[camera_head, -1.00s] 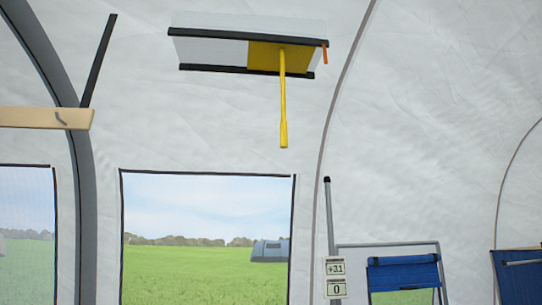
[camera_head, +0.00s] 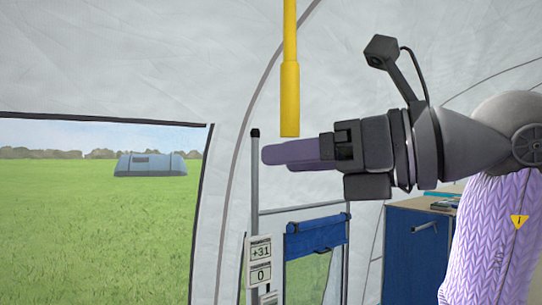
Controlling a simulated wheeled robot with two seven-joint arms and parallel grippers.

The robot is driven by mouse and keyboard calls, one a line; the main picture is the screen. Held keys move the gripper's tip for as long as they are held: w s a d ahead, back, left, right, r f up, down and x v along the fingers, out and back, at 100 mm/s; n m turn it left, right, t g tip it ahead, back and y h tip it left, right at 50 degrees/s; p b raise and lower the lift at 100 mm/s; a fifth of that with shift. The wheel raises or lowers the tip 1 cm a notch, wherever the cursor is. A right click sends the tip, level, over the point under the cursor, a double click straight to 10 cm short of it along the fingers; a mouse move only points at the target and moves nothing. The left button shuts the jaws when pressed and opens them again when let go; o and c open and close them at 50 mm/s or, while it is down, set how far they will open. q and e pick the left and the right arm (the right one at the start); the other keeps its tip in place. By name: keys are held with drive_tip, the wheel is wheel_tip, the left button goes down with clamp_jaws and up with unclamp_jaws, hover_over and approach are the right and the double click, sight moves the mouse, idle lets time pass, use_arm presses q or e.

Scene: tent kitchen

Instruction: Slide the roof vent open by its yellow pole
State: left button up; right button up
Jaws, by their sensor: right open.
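The yellow pole (camera_head: 290,95) hangs down from above at the upper middle, with its thicker lower grip ending just above my right gripper's fingers. The roof vent is out of view above the picture. My right gripper (camera_head: 285,152) comes in from the right with its purple fingers pointing left. It is open and empty, and in the picture its fingers lie just under the pole's lower end. I cannot tell how far apart they are in depth. My left gripper is not in view.
A tent window (camera_head: 100,215) with a dark frame fills the left. The space left of the pole is clear.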

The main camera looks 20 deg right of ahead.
sight(298, 98)
drive_tip(key=s+d+r+m+t+h+p, duration=0.1)
drive_tip(key=s+d+r+m+t+h, duration=0.1)
drive_tip(key=s+d+r+t+h, duration=0.3)
drive_tip(key=shift+g+y, duration=0.4)
drive_tip(key=shift+y, duration=0.5)
drive_tip(key=p+x, duration=0.1)
drive_tip(key=x, duration=0.2)
drive_tip(key=p+x, duration=0.1)
drive_tip(key=x, duration=0.2)
drive_tip(key=r+p+x, duration=0.1)
drive_tip(key=x, duration=0.2)
drive_tip(key=shift+s+a, duration=0.1)
drive_tip(key=shift+a, duration=0.4)
drive_tip(key=shift+w+a+p, duration=0.2)
drive_tip(key=shift+w+p, duration=0.15)
drive_tip(key=shift+w, duration=0.1)
drive_tip(key=shift+w+f, duration=0.1)
drive_tip(key=shift+w, duration=0.05)
drive_tip(key=shift+c, duration=0.5)
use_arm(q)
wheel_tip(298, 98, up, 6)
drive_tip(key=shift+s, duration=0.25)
use_arm(e)
clamp_jaws()
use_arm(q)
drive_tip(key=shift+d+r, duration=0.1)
